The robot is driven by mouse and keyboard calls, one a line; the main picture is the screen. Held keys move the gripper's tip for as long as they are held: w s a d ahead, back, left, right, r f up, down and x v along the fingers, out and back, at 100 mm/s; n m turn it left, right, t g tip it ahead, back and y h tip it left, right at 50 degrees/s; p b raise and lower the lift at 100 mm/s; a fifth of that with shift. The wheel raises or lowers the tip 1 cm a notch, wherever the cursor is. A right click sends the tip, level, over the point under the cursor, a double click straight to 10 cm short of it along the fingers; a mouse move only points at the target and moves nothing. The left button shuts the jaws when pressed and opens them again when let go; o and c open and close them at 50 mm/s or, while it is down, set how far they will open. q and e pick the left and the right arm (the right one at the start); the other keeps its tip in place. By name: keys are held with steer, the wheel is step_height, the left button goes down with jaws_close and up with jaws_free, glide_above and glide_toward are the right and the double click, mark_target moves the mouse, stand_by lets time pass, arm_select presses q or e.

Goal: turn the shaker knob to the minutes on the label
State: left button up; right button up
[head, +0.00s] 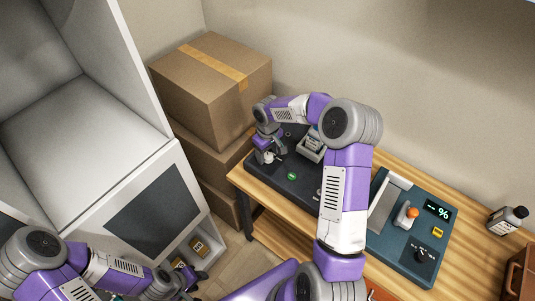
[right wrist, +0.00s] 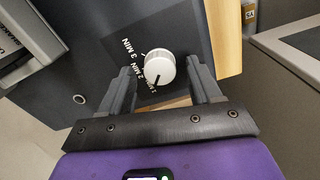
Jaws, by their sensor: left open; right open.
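The shaker (head: 300,190) is a dark unit on the wooden table; its dark panel (right wrist: 112,45) fills much of the right wrist view. The white knob (right wrist: 160,68) has a dark pointer line directed down toward the 1 MIN mark, with 2 MIN and 3 MIN marks around it. My right gripper (right wrist: 163,84) is open, with a finger on either side of the knob; contact cannot be told. It also shows in the head view (head: 265,150) at the shaker's left end. My left gripper (head: 166,284) is low at the left, away from the table, and open.
A teal unit (head: 437,235) with a % display and an orange-topped lever stands right on the table (head: 463,262). Cardboard boxes (head: 210,75) and a white cabinet (head: 85,130) flank the left side.

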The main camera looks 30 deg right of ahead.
steer(key=shift+f, duration=0.35)
steer(key=c, duration=1)
steer(key=shift+c, duration=0.2)
steer(key=shift+m, duration=0.3)
steer(key=m+b, duration=0.1)
steer(key=m, duration=0.2)
steer(key=shift+m, duration=0.4)
steer(key=m, duration=0.5)
steer(key=shift+d+b, duration=0.1)
steer(key=shift+b, duration=0.3)
steer(key=shift+m, duration=0.3)
